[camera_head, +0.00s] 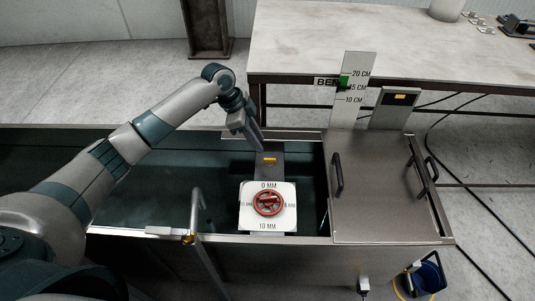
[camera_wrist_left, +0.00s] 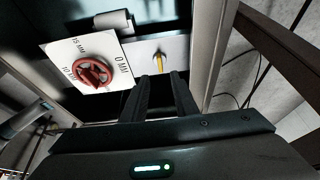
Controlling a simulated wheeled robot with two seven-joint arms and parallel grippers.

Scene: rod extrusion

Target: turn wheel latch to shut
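The red wheel latch (camera_head: 268,203) sits on a white dial plate (camera_head: 284,222) marked 0 MM at the top and 10 MM at the bottom. It also shows in the left wrist view (camera_wrist_left: 93,73), where a 15 MM mark is readable too. My left gripper (camera_head: 257,146) is above and beyond the wheel, apart from it, near a grey plate with a small yellow piece (camera_head: 269,160). In the left wrist view the two fingers (camera_wrist_left: 165,76) have a gap between them with nothing held. My right gripper is not in view.
A dark tank surrounds the dial, with a metal rail (camera_head: 195,215) at its front left. A metal lid (camera_head: 385,215) with black handles lies at the right. A height scale (camera_head: 353,90) with a green marker stands behind. A blue bucket (camera_head: 430,277) is at lower right.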

